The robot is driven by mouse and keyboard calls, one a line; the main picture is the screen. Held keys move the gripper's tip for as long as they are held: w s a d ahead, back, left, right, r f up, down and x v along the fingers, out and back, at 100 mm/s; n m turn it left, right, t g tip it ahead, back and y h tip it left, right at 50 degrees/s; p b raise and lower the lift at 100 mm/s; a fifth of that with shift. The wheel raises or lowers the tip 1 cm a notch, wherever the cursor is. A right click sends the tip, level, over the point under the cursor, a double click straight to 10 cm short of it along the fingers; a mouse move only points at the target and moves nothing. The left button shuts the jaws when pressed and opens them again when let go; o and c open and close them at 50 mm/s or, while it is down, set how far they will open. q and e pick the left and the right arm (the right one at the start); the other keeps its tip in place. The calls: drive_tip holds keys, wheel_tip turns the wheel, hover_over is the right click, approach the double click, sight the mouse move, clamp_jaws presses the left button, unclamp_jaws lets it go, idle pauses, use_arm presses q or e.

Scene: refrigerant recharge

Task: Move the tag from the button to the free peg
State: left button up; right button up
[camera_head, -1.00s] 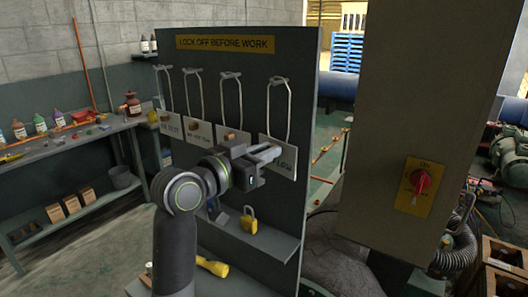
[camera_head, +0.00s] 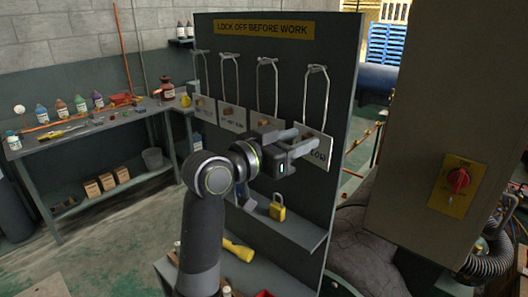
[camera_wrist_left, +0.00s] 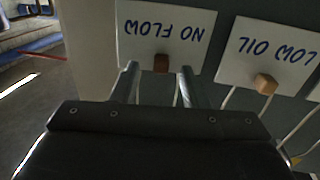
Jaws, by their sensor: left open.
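Tags with wire loops hang in a row on the grey board (camera_head: 345,75). The rightmost is the white NO FLOW tag (camera_head: 319,153), lettered in blue; its wire loop (camera_head: 319,90) goes up to a peg (camera_head: 317,69). In the wrist view this tag (camera_wrist_left: 165,28) shows upside down, with a small brown block (camera_wrist_left: 161,63) on it. My left gripper (camera_head: 305,139) is open in front of this tag, its fingertips (camera_wrist_left: 159,74) either side of the block. The red knob (camera_head: 459,181) on its yellow plate has no tag visible on it. My right gripper is not in view.
The LOW OIL tag (camera_wrist_left: 268,60) hangs beside the NO FLOW tag. Below, a yellow padlock (camera_head: 277,211) is at the board's shelf (camera_head: 300,232). A grey cabinet (camera_head: 440,90) stands to the right. A workbench (camera_head: 85,130) with bottles is at the left.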

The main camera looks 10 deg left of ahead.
use_arm(q)
drive_tip(key=b+v, duration=0.4)
drive_tip(key=v, duration=1.3)
drive_tip(key=s+a+f+n+g+y, duration=0.1)
drive_tip(key=a+f+n+y, duration=0.3)
drive_tip(key=f, duration=0.9)
drive_tip(key=s+a+f+n+g+y, duration=0.15)
drive_tip(key=a+f+y, duration=0.35)
drive_tip(key=f, duration=0.8)
drive_tip(key=s+a+f+n+g+y, duration=0.2)
drive_tip(key=s+a+f+g+y, duration=0.15)
drive_tip(key=s+f, duration=0.7)
drive_tip(key=s+a+f+n+g+y, duration=0.2)
drive_tip(key=s+a+f+g, duration=0.25)
drive_tip(key=s+f, duration=0.6)
drive_tip(key=s+d+f+b+x, duration=0.1)
drive_tip(key=s+x, duration=0.2)
drive_tip(key=x, duration=0.9)
drive_tip(key=s+d+b+x, duration=0.1)
drive_tip(key=s+x, duration=0.1)
drive_tip(key=x, duration=1)
drive_tip(key=s+d+f+g+b, duration=0.1)
drive_tip(key=s+f, duration=1.4)
drive_tip(key=f, duration=0.3)
drive_tip(key=shift+s+f+h, duration=0.2)
drive_tip(key=shift+s+h, duration=0.2)
drive_tip(key=shift+h, duration=0.05)
drive_tip(key=shift+d, duration=0.15)
